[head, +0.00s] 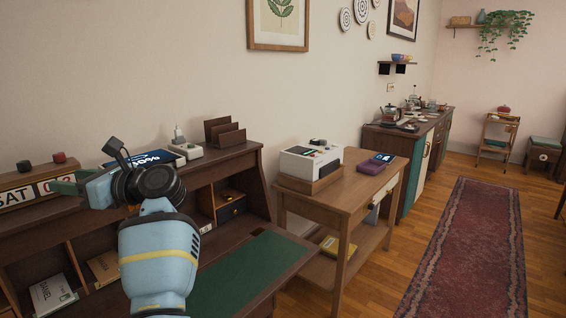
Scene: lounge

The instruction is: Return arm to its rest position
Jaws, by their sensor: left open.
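My left arm, light blue with a yellow band, comes up in front of the writing desk (245,160). My left gripper (90,168) is at the level of the desk's top, in front of the calendar blocks (22,195) and a tablet-like screen (150,159). It is open and I see nothing held in it. The arm hides part of the desk's shelves and the near part of its green writing surface (245,270). My right gripper is out of view.
A wooden side table (345,190) with a white machine (310,162) and a purple box (377,163) stands right of the desk. A dark cabinet (395,140) is farther back. The floor right of the table is free, with a red rug (470,250).

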